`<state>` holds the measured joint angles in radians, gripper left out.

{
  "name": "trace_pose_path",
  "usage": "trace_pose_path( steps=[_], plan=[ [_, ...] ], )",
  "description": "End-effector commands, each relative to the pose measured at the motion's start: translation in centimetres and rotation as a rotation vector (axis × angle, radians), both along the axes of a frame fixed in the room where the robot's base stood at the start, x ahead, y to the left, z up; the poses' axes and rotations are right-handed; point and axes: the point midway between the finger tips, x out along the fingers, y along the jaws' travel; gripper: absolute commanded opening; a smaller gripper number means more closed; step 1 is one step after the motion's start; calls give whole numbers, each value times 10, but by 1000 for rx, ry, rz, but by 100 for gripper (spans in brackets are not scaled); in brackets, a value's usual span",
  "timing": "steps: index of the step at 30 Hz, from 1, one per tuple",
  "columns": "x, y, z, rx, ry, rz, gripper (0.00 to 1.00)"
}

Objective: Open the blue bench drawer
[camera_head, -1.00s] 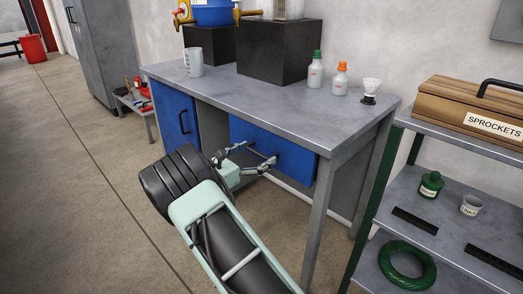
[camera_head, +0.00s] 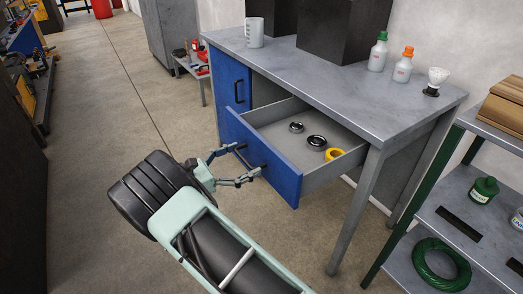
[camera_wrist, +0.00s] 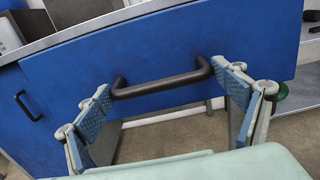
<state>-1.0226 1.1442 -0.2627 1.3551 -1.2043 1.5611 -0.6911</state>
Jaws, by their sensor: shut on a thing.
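The blue bench drawer (camera_head: 284,184) is pulled well out of the grey workbench (camera_head: 350,95), so its inside shows. Its blue front and dark bar handle (camera_wrist: 165,86) fill the middle of the wrist view. My gripper (camera_head: 247,160) is at the drawer front with one finger at each end of the handle. In the wrist view the blue finger pads bear on the two handle ends, and my gripper is shut on it. Two dark rings (camera_head: 316,141) and a yellow ring-like item (camera_head: 334,154) lie in the drawer.
A blue cupboard door (camera_head: 232,80) with its own handle is left of the drawer. A bench leg (camera_head: 357,215) and a green-posted shelf (camera_head: 465,205) stand to the right. The floor (camera_head: 135,110) to the left is clear.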

Motion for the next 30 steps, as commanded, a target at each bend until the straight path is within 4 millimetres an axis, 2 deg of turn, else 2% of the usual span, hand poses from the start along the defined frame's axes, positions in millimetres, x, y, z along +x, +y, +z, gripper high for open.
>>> trace_pose_path(
  steps=[3,9,22,23,25,30],
  plan=[
    [-12,12,-2,-2,4,-5,45],
    [-20,23,-3,-1,4,-7,45],
    [-22,25,-3,-1,5,-8,45],
    [-22,25,-3,-1,5,-8,89],
    [-22,25,-3,-1,5,-8,95],
    [-21,26,-2,0,4,-5,95]
  ],
)
